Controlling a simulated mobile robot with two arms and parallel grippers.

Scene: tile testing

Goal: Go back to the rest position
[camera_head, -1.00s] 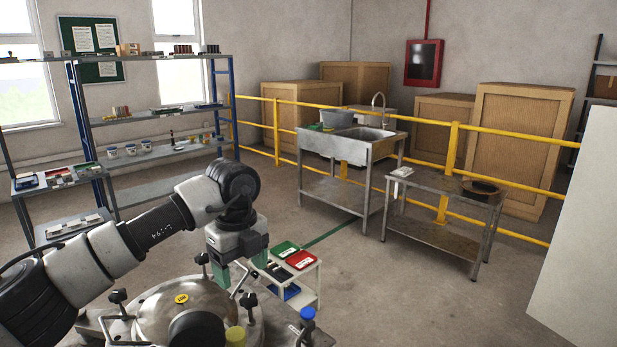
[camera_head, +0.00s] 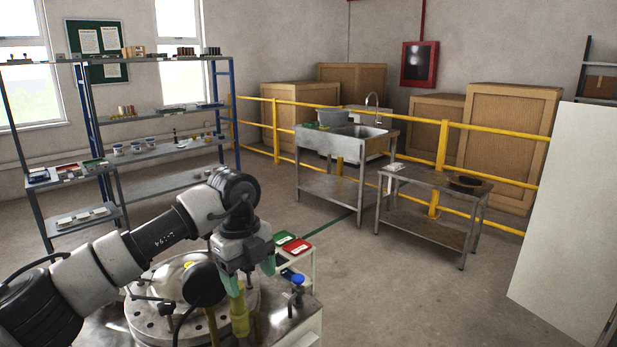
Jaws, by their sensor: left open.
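My left arm comes in from the lower left. Its gripper (camera_head: 246,272) points down, with green fingertips apart and nothing visible between them. It hangs in front of the right side of a round metal vessel (camera_head: 140,316) on a bench. A yellow post (camera_head: 239,318) stands just below the gripper in the picture; whether they touch cannot be told. The arm hides part of the vessel. My right gripper is not in view.
A small white stand holds a green tray (camera_head: 284,237) and a red tray (camera_head: 296,247) behind the gripper. A blue-topped valve (camera_head: 297,280) is at the right of the bench. A steel sink (camera_head: 340,143), side table (camera_head: 437,179) and shelf rack (camera_head: 160,154) stand beyond open floor.

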